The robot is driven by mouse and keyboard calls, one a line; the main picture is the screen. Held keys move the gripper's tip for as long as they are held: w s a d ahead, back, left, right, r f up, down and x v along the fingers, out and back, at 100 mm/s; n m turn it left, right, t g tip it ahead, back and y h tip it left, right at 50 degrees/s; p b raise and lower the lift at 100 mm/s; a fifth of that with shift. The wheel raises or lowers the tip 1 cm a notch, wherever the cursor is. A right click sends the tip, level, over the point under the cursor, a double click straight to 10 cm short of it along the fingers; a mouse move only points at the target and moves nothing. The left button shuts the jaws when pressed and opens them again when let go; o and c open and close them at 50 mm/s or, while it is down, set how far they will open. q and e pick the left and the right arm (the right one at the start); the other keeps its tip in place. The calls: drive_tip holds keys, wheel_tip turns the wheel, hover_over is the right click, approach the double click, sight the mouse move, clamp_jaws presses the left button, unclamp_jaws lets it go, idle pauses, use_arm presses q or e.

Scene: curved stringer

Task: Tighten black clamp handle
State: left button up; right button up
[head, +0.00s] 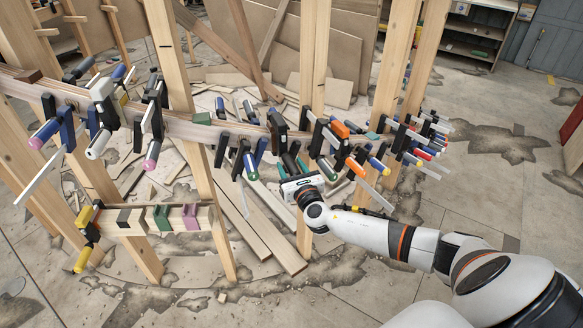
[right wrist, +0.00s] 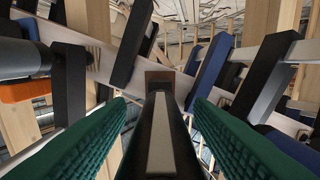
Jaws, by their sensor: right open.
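A black clamp (head: 277,122) sits on the long wooden stringer in the head view, right above my right gripper. In the right wrist view a black clamp part with a pale grey strip (right wrist: 160,135), which looks like its handle, runs up the middle to a brownish block. My right gripper (head: 290,165) has green ridged fingers, also seen in the right wrist view (right wrist: 161,105). It is open, with one finger on each side of the black part and a visible gap on both sides. My left gripper is not in view.
Several clamps with blue, orange and black handles crowd the stringer (head: 236,137) on both sides of my right gripper. Wooden posts (head: 315,50) stand close by. A lower beam (head: 135,220) holds small coloured blocks. Loose boards (head: 262,225) lie on the floor. The floor at right is open.

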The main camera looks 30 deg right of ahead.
drive_tip(key=c, duration=1)
